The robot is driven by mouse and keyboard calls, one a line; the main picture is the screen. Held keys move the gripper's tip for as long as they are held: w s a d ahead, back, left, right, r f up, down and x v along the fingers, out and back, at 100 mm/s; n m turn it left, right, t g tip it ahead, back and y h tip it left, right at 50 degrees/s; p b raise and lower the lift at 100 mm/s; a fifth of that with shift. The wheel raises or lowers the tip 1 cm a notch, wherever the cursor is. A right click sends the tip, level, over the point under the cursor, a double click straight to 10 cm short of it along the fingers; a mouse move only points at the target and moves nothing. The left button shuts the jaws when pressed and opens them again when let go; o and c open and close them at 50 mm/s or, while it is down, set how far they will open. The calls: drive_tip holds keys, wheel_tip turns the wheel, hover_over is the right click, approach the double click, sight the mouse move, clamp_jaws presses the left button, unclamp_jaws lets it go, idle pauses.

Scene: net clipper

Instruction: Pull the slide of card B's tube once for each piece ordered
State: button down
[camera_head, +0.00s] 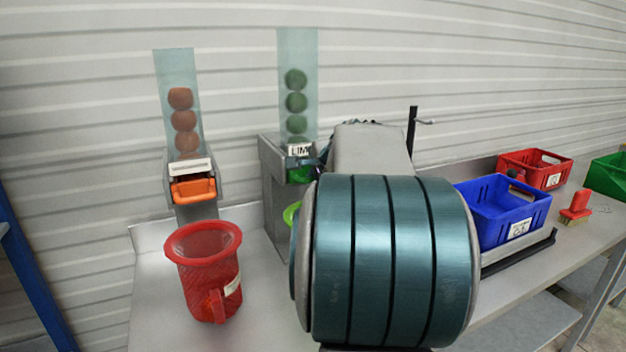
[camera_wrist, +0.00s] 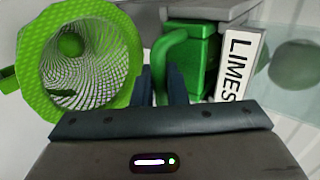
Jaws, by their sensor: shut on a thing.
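The tube of green balls (camera_head: 297,105) stands at the back centre, with several balls stacked in it and a label starting "LIM" (camera_head: 300,150). Its green slide (camera_head: 300,174) sits below the label. In the wrist view the label reads LIMES (camera_wrist: 236,65), beside the green slide's looped handle (camera_wrist: 170,48). My gripper (camera_wrist: 165,85) is shut on this handle. A green net funnel (camera_wrist: 120,50) stands left of the handle, with a green ball (camera_wrist: 70,44) inside. My arm hides the gripper in the head view. No card B is legible.
A second tube with orange-brown balls (camera_head: 182,120) and an orange slide (camera_head: 193,189) stands left. A red net funnel (camera_head: 210,275) stands before it. Blue crate (camera_head: 515,230), red crate (camera_head: 550,177), green crate (camera_head: 610,176) and a red-handled brush (camera_head: 577,205) are right on the bench.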

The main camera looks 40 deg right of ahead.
drive_tip(key=s+b, duration=0.1)
drive_tip(key=s, duration=0.2)
drive_tip(key=s+a+b, duration=0.1)
drive_tip(key=s, duration=0.2)
drive_tip(key=s+a+b, duration=0.1)
drive_tip(key=s, duration=0.2)
drive_tip(key=shift+s+a, duration=0.1)
drive_tip(key=shift+s, duration=0.05)
idle(0.4)
idle(0.5)
drive_tip(key=shift+w+r, duration=0.1)
drive_tip(key=shift+w, duration=0.35)
drive_tip(key=w+d+p, duration=0.2)
drive_tip(key=w+p, duration=0.1)
drive_tip(key=w, duration=0.6)
drive_tip(key=shift+w+d, duration=0.15)
drive_tip(key=shift+d, duration=0.1)
idle(0.4)
drive_tip(key=c, duration=1.4)
unclamp_jaws()
